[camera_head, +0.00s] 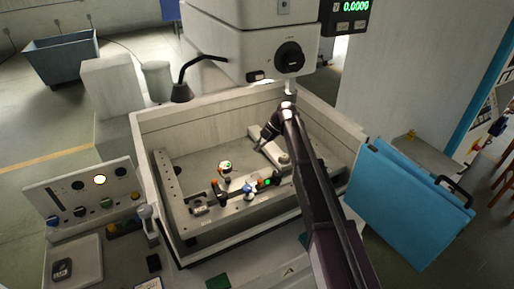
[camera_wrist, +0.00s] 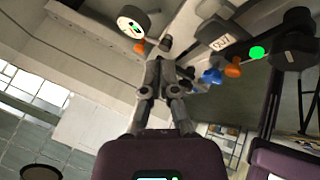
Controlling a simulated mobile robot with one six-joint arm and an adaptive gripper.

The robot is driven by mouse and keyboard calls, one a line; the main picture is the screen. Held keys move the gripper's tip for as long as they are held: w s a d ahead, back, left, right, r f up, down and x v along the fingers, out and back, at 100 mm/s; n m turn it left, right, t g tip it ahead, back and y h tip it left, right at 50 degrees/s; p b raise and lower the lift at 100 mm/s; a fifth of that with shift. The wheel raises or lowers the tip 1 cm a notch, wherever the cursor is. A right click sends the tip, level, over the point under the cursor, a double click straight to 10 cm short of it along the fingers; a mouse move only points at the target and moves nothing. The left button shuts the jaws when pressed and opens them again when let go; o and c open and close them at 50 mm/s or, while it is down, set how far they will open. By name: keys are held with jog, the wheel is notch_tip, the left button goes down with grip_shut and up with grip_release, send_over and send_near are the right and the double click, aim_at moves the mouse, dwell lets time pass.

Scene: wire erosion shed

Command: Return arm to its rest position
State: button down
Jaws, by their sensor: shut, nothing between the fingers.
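My arm (camera_head: 318,195) reaches from the lower right up over the wire erosion machine's open tank (camera_head: 185,120). My gripper (camera_head: 260,147) hangs from its far end, over the back right part of the tank, pointing down and left. In the wrist view my gripper (camera_wrist: 162,66) has its fingers together, with nothing between them. A white-faced round gauge (camera_wrist: 130,22), a blue knob (camera_wrist: 212,76) and an orange knob (camera_wrist: 233,70) lie beyond the fingers. In the head view the gauge (camera_head: 225,167) and blue knob (camera_head: 249,188) stand left of my arm.
The machine's white head (camera_head: 245,45) hangs close above my wrist. A black bent lamp (camera_head: 183,85) stands at the tank's back left. A blue panel (camera_head: 405,205) stands right of the tank. A control panel (camera_head: 85,195) is at left. Open floor lies behind left.

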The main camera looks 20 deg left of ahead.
jog(key=shift+d, duration=0.1)
dwell(0.3)
jog(key=s+d+f+m, duration=0.1)
jog(key=d+m, duration=0.1)
jog(key=d, duration=0.1)
jog(key=s+d+f+m+h+b, duration=0.1)
jog(key=s+d+m, duration=0.1)
jog(key=d+m, duration=0.1)
jog(key=s+d+m+t, duration=0.1)
jog(key=s+d+m, duration=0.1)
jog(key=d, duration=0.3)
jog(key=shift+s+f+m+h, duration=0.1)
jog(key=shift+f+m+h, duration=0.2)
jog(key=shift+f, duration=0.1)
jog(key=s+d+f+m+t+h+b, duration=0.1)
jog(key=s+d+f+m+h+b, duration=0.1)
jog(key=s+d+m, duration=0.8)
jog(key=s+d+f+m+t+h+b, duration=0.1)
jog(key=s+d+f+m+h, duration=0.2)
jog(key=s+d+m, duration=0.8)
jog(key=d+m, duration=0.3)
jog(key=d, duration=0.3)
jog(key=shift+d+f+b, duration=0.25)
jog(key=shift+d+b, duration=0.15)
